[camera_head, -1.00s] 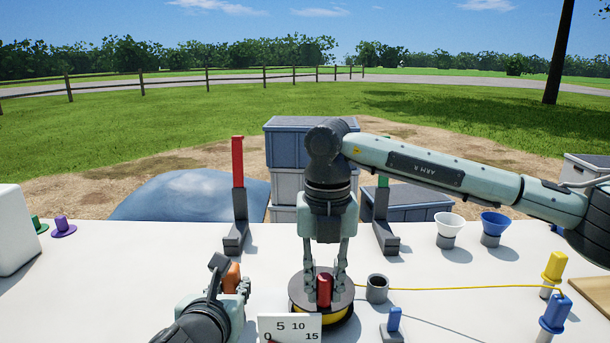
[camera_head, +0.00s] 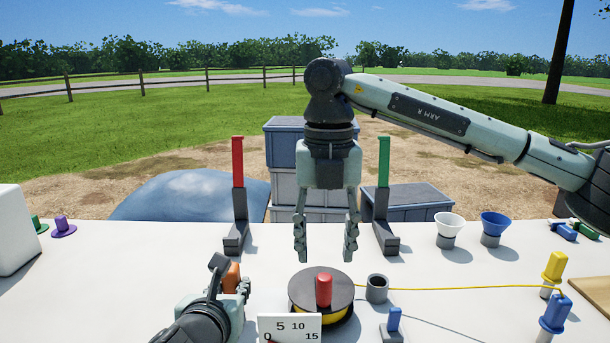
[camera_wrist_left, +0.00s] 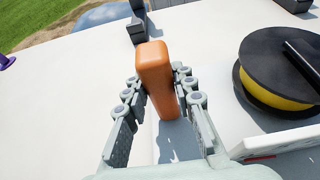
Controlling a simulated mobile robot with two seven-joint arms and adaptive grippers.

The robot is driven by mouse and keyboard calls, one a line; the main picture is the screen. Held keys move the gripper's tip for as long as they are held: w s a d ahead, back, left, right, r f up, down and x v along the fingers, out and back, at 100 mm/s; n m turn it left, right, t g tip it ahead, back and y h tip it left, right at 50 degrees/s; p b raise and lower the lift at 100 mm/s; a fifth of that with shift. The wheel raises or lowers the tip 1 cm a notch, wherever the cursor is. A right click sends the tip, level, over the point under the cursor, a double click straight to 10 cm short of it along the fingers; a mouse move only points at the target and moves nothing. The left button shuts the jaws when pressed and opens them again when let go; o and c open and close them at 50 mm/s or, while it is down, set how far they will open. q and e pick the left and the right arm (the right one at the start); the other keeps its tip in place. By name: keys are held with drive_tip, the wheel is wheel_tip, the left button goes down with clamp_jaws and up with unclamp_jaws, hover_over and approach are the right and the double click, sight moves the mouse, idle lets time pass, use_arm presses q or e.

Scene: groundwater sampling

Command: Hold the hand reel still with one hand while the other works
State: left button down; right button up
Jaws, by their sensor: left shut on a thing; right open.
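The hand reel (camera_head: 322,292) is a dark disc with yellow line wound under it and a red knob (camera_head: 323,290) standing on top. It rests on the white table, and part of it shows at the right of the left wrist view (camera_wrist_left: 275,88). My right gripper (camera_head: 326,252) is open and empty above the reel, apart from the knob. My left gripper (camera_wrist_left: 160,95) is shut on an orange block-like handle (camera_wrist_left: 155,75), left of the reel and not touching it. The handle also shows small in the head view (camera_head: 232,276).
A numbered white card (camera_head: 290,328) stands in front of the reel. A grey cup (camera_head: 377,288) is right of it, with yellow line running to the right. A red post (camera_head: 238,190) and a green post (camera_head: 383,190) stand behind. Funnels (camera_head: 449,228) are further right.

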drive_tip(key=shift+r, duration=2.15)
use_arm(q)
drive_tip(key=c, duration=1.2)
unclamp_jaws()
